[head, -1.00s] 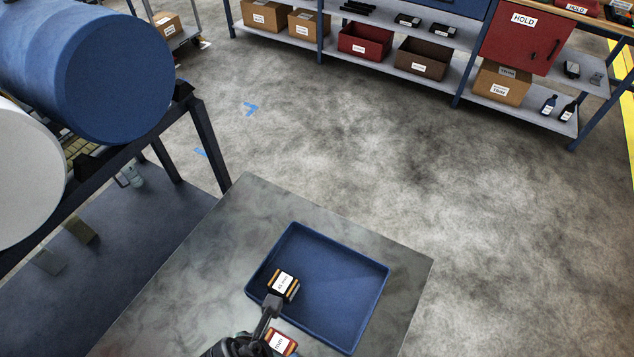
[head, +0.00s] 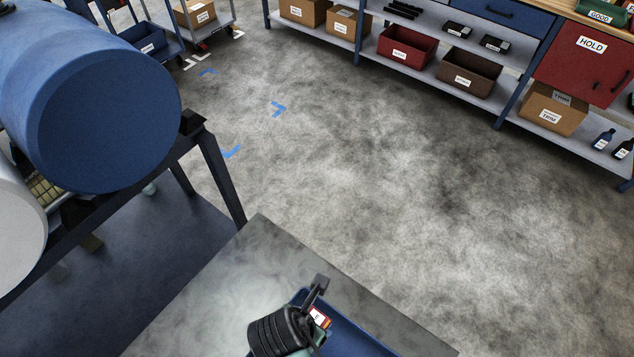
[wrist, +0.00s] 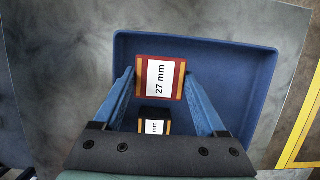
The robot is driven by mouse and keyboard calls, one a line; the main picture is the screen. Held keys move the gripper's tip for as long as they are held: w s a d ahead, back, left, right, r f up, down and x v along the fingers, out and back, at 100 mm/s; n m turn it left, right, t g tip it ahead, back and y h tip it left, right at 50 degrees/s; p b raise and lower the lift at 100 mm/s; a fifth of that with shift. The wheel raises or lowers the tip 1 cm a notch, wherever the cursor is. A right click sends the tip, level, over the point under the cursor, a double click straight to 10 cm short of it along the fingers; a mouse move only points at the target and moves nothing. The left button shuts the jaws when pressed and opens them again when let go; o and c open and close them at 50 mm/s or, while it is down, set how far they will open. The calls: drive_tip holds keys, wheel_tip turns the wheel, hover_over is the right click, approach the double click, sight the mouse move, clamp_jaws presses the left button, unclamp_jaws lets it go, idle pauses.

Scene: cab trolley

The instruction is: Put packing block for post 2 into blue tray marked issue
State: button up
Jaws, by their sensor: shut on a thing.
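My gripper (wrist: 159,80) is shut on a red block with yellow edges and a white "27 mm" label (wrist: 160,72). The held block also shows in the head view (head: 319,316), partly behind my gripper (head: 318,288). In the wrist view the block is above or within the blue tray (wrist: 245,48); its exact height is unclear. A second, dark block with yellow edges and an "mm" label (wrist: 154,124) lies in the tray, partly hidden by my gripper. The tray shows only partly in the head view (head: 352,343), and no issue marking is visible.
The tray stands on a grey tabletop (head: 215,290). A large blue cylinder (head: 110,110) on a dark stand is at the left. A shelf unit with a red bin (head: 407,52), a brown bin (head: 468,78) and boxes is at the back. The floor between is clear.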

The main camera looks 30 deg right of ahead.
drive_tip(key=shift+f, duration=3)
